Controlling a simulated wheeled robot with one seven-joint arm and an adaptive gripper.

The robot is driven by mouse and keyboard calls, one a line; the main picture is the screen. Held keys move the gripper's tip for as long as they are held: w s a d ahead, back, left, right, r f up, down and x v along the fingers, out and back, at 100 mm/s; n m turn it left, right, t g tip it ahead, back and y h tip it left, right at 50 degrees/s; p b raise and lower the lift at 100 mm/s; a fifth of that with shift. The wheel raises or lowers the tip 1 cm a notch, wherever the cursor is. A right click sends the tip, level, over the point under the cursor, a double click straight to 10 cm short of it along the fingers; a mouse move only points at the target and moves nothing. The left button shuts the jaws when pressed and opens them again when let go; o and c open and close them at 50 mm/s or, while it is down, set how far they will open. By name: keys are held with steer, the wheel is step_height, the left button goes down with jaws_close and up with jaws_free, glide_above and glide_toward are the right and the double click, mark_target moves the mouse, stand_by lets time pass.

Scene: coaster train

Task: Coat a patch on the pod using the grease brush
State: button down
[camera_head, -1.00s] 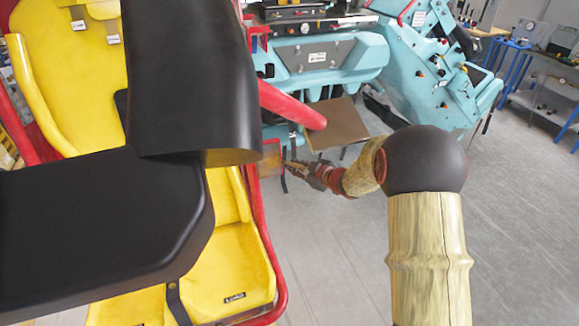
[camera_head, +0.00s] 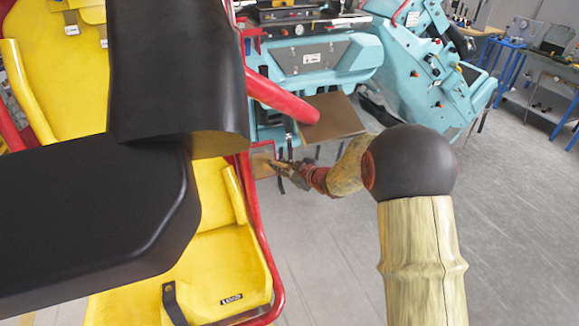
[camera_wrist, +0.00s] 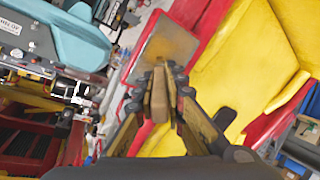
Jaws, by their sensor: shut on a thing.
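My gripper (camera_head: 283,168) is shut on the grease brush, whose tan wooden handle (camera_wrist: 160,95) shows between the fingers in the wrist view. The brush's far end points at a flat brownish panel (camera_wrist: 180,40) beside the red and yellow pod (camera_wrist: 240,60). I cannot tell whether the bristles touch the panel. In the head view the same panel (camera_head: 262,158) sits at the right edge of the pod, whose yellow seat (camera_head: 215,265) has a red frame. My gripper is just right of this panel. The brush is too small to make out clearly there.
A red bar (camera_head: 280,100) slants above my gripper, near another brown plate (camera_head: 330,116). Turquoise cars (camera_head: 310,60) stand behind. A blue-legged bench (camera_head: 545,75) is at the far right. The grey floor (camera_head: 520,220) on the right is clear.

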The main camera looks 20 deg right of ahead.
steer(key=shift+a+r, duration=0.85)
steer(key=shift+a, duration=1.65)
steer(key=d+p, duration=0.3)
steer(key=d, duration=0.5)
steer(key=shift+w+d+p, duration=0.2)
steer(key=shift+p, duration=0.1)
steer(key=shift+f, duration=0.15)
steer(key=shift+s+r+p, duration=0.2)
steer(key=shift+s, duration=0.75)
steer(key=shift+s+r+p, duration=0.15)
steer(key=shift+s+r, duration=0.1)
steer(key=shift+s, duration=0.75)
steer(key=shift+s+r+p, duration=0.2)
steer(key=shift+s, duration=0.75)
steer(key=shift+s, duration=0.1)
